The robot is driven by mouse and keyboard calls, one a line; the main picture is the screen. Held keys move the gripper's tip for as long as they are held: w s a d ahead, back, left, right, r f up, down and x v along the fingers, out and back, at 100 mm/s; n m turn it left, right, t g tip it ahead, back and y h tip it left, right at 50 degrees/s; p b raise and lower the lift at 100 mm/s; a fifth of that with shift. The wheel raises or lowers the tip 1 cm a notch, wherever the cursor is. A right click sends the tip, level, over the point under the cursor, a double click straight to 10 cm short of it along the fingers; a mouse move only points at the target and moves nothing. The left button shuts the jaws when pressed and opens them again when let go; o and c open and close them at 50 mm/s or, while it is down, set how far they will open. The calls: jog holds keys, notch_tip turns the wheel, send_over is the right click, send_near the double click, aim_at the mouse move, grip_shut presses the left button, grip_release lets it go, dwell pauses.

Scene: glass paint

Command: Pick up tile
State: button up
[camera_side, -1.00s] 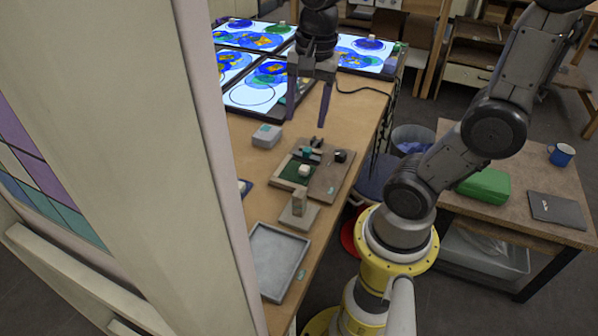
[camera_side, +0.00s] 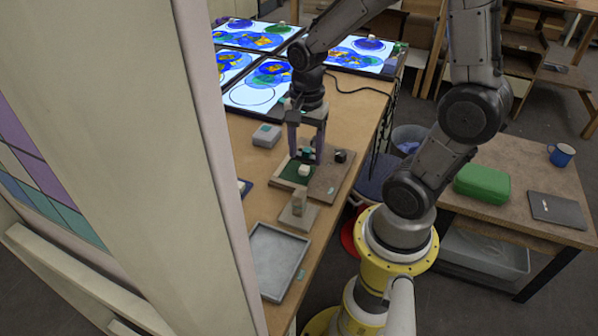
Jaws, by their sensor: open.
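My gripper (camera_side: 305,157) is open and points down over the green-topped board in the middle of the workbench. One finger is at the board's left side and the other at its right, near the brown plate. I cannot tell whether this block is the tile, and the area between the fingers is partly hidden. I see no contact between the fingers and the block.
A grey box (camera_side: 267,135) stands left of my gripper. Lit panels with blue circles (camera_side: 252,96) fill the back. A side table (camera_side: 520,175) stands right.

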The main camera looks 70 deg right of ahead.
aim_at(304, 168)
notch_tip(304, 168, down, 4)
jog(key=shift+w+d+f, duration=0.1)
jog(key=shift+w+f, duration=0.05)
jog(key=shift+f, duration=0.05)
grip_shut()
dwell(0.4)
